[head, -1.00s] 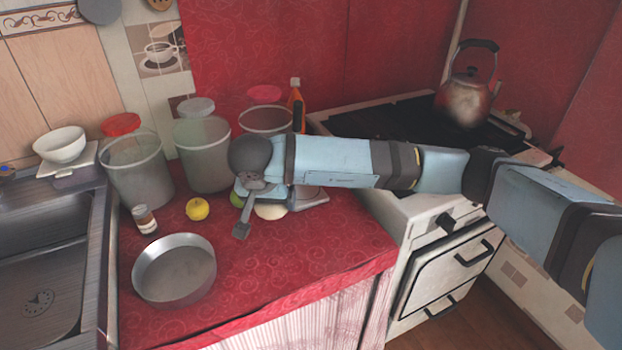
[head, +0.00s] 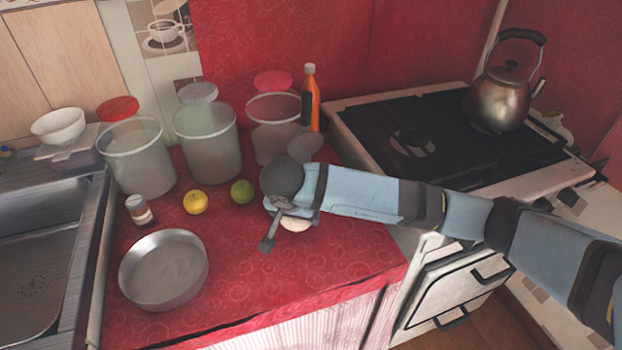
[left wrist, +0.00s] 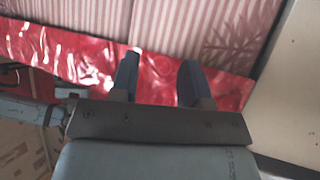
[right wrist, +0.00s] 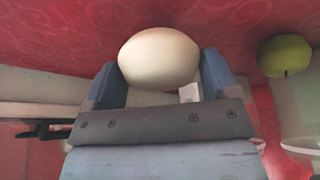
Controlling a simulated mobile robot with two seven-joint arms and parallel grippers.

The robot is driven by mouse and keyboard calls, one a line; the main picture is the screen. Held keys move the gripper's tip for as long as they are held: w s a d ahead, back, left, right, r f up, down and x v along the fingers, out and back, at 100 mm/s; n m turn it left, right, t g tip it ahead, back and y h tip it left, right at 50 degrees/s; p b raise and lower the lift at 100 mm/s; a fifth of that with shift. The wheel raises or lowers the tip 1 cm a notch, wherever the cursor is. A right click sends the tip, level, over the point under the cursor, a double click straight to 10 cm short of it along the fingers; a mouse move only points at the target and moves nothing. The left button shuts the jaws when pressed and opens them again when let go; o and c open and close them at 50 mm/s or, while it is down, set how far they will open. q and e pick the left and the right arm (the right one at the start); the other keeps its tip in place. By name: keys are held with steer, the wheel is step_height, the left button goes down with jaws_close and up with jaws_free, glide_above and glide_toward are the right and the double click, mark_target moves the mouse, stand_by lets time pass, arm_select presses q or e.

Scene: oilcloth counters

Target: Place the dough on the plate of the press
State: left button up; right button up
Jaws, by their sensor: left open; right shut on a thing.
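The dough (head: 295,224) is a smooth, off-white ball, low over the red counter and partly hidden by my right gripper (head: 290,212). In the right wrist view the dough (right wrist: 158,57) sits between the two blue fingers, which are shut on it. I cannot tell whether it touches the surface below. My left gripper (left wrist: 158,72) is open and empty in the left wrist view, near the counter's front edge and striped curtain.
A yellow fruit (head: 195,202) and green fruit (head: 242,190) lie left of my right gripper. A metal pan (head: 163,268) stands at front left. Several canisters and an orange bottle (head: 310,100) line the back. The stove (head: 440,130) is right.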

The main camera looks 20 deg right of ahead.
steer(key=w+d, duration=0.1)
steer(key=w, duration=0.1)
steer(key=w+d, duration=0.1)
steer(key=w, duration=0.1)
steer(key=w+d, duration=0.2)
steer(key=shift+w, duration=0.2)
steer(key=w+d, duration=0.1)
steer(key=w+d+b, duration=0.1)
steer(key=w, duration=0.1)
steer(key=shift+w, duration=0.2)
steer(key=shift+w+d+f, duration=0.15)
steer(key=shift+w+f, duration=0.1)
steer(key=shift+f, duration=0.05)
arm_select(q)
steer(key=shift+d, duration=0.2)
